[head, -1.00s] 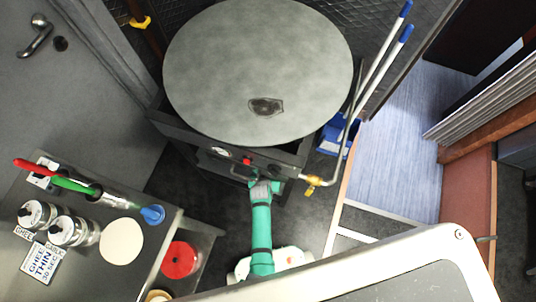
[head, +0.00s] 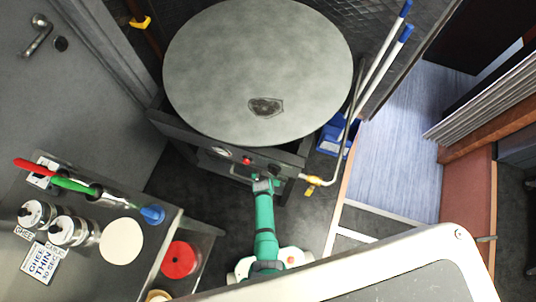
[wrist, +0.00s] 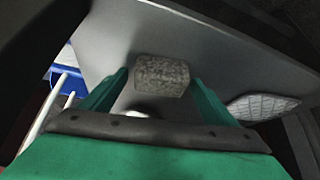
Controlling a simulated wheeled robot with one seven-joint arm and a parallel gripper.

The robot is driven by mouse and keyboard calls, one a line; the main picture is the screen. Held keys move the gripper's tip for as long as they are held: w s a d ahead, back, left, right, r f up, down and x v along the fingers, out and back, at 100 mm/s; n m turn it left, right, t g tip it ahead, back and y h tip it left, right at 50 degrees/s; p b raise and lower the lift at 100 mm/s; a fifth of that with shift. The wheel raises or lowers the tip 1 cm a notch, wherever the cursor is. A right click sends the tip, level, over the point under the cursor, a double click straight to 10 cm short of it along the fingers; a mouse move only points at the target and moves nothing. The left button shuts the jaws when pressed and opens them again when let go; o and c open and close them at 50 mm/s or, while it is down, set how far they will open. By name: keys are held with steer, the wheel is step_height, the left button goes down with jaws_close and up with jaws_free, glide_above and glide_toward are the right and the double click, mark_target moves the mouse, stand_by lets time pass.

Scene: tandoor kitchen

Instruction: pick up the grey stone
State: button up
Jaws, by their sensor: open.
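The grey stone (wrist: 161,75) is a speckled, rounded block on a smooth grey surface in the wrist view. My gripper (wrist: 161,82) has its two green fingers apart, one to the left and one to the right of the stone in the picture. I see no finger touching it, and I cannot tell whether it lies between the tips or just beyond them. In the head view my green arm reaches toward the front of the tandoor (head: 215,60). I cannot make out the stone or the fingertips there.
A large round grey top with a dark patch covers the tandoor. Long blue-ended rods (head: 385,65) lean at its right, above a blue bin (head: 333,140).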

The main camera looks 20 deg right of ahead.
steer(key=c, duration=1.2)
steer(key=shift+c, duration=0.2)
steer(key=shift+r, duration=0.15)
steer(key=shift+r, duration=0.45)
steer(key=s+a, duration=0.3)
steer(key=s, duration=0.5)
steer(key=s+a, duration=0.4)
steer(key=s, duration=0.4)
steer(key=shift+s+r, duration=0.2)
steer(key=shift+s, duration=0.1)
